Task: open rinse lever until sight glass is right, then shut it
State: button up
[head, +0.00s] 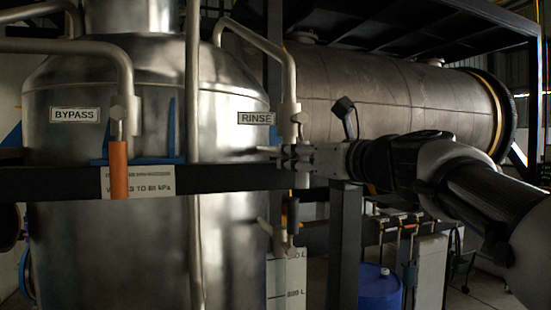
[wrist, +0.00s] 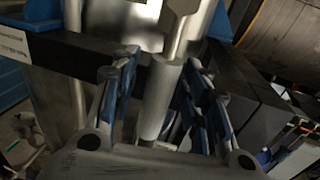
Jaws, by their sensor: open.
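The RINSE label (head: 256,118) is on the tank, beside a pipe and valve. The grey rinse lever (head: 302,180) hangs down there, partly hidden by my gripper. My gripper (head: 284,156) reaches in from the right at lever height. In the wrist view the lever's grey cylindrical grip (wrist: 160,98) lies between the two open blue-padded fingers (wrist: 160,90), with visible space on both sides. The lever looks about upright.
A BYPASS label (head: 75,115) and an orange-handled lever (head: 119,168) are at the left. A dark horizontal rail (head: 230,178) crosses in front of the tank (head: 100,235). A dark post (head: 345,245) stands below my gripper, with a blue drum (head: 379,287) behind.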

jog(key=shift+s+d+r, duration=0.1)
jog(key=shift+s+d, duration=0.15)
jog(key=shift+s, duration=0.15)
jog(key=shift+c, duration=0.6)
jog(key=shift+w+a, duration=0.1)
jog(key=shift+c, duration=1.2)
grip_shut()
